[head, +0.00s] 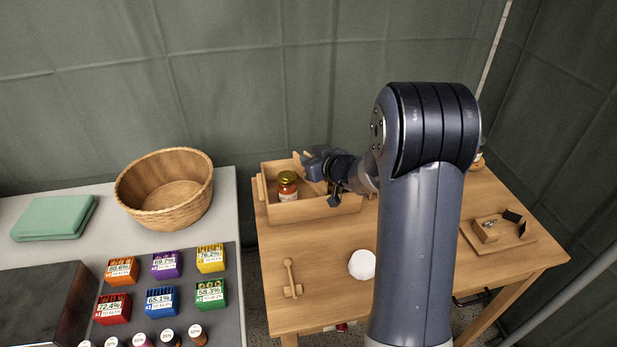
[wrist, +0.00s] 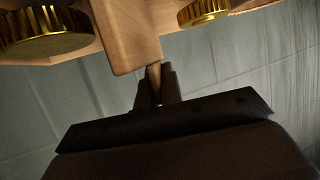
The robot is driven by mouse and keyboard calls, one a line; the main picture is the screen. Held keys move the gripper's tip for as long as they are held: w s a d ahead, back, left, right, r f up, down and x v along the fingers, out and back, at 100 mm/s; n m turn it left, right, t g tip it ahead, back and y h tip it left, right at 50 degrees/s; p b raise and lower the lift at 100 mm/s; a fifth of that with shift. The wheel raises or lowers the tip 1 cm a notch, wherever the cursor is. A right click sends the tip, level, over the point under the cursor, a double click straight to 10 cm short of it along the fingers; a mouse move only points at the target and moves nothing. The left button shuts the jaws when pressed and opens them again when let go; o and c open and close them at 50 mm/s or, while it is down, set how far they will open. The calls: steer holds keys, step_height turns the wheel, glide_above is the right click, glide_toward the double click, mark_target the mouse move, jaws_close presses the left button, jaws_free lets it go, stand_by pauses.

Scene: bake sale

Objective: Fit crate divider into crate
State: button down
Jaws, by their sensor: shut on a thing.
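The wooden crate (head: 318,208) sits at the back left of the wooden table in the head view. A jar with a gold lid and a red label (head: 287,188) stands in its left part. My gripper (wrist: 157,92) is shut on the crate divider (wrist: 127,35), a pale wooden panel. In the wrist view the panel lies between two gold lids (wrist: 45,32) (wrist: 203,10). In the head view my gripper (head: 316,168) is over the crate's back side. It hides much of the divider and the crate's right part, so I cannot tell how deep the divider sits.
A wooden tool (head: 290,277) and a white round object (head: 362,264) lie on the table in front of the crate. A small wooden tray (head: 510,238) is at the right. A wicker basket (head: 165,190) and coloured boxes (head: 160,299) stand on the left table.

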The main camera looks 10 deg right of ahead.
mark_target(310, 185)
steer(key=shift+f+b, duration=0.45)
steer(key=shift+f, duration=1.5)
steer(key=shift+f, duration=0.15)
steer(key=c, duration=1.6)
jaws_free()
steer(key=shift+o, duration=0.2)
steer(key=shift+s+d+r, duration=0.1)
steer(key=shift+s+r, duration=0.05)
steer(key=shift+r, duration=0.1)
steer(key=p+v, duration=0.1)
steer(key=v, duration=1)
steer(key=shift+s, duration=0.3)
